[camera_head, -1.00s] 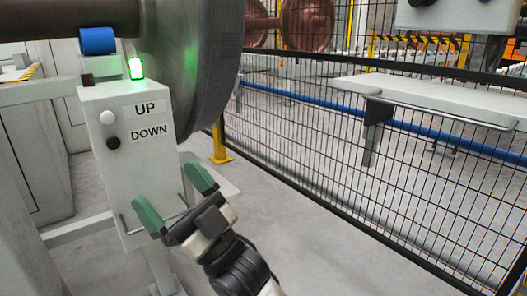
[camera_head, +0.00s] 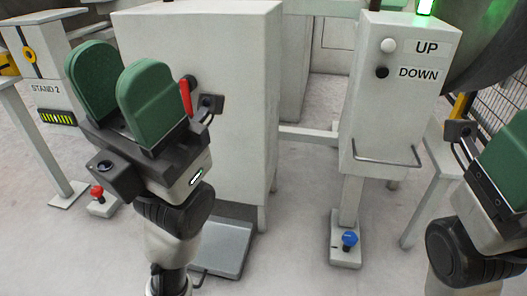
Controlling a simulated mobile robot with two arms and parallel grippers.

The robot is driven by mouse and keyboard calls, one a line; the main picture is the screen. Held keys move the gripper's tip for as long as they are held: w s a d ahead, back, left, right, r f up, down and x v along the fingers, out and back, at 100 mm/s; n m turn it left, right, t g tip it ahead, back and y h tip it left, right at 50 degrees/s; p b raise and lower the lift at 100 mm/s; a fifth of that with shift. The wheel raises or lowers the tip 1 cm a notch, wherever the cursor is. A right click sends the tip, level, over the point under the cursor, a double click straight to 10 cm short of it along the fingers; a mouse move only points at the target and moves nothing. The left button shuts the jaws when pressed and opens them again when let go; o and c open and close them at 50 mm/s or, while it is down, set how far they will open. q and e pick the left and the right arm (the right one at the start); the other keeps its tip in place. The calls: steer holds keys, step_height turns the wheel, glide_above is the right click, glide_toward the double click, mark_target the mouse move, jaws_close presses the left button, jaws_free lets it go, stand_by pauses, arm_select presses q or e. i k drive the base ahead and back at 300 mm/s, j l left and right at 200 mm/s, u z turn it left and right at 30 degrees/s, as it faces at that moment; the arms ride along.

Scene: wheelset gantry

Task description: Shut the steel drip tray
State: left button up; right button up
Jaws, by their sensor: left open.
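The steel drip tray (camera_head: 222,250) is a flat grey tray low at the foot of the white cabinet (camera_head: 205,90). It sticks out at the front of the cabinet, with a thin handle at its near left end. My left forearm hides part of its left side. My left gripper (camera_head: 120,88) is open and empty, its green fingers raised in front of the cabinet's left side, well above the tray. My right gripper (camera_head: 505,160) is cut off by the right edge. Only one green finger shows, so its opening cannot be told.
A red handle (camera_head: 186,97) is on the cabinet. The UP/DOWN control box (camera_head: 395,100) stands to the right, with a blue-knobbed pedal (camera_head: 348,240) below. A red-knobbed pedal (camera_head: 99,198) lies at left near Stand 2 (camera_head: 45,85). Floor between tray and blue pedal is clear.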

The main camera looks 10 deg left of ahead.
mark_target(225, 243)
steer(key=j+u, duration=0.1)
steer(key=u, duration=0.25)
steer(key=j+u, duration=0.1)
steer(key=u, duration=0.55)
steer(key=l+z, duration=0.1)
steer(key=z, duration=0.25)
steer(key=i, duration=0.05)
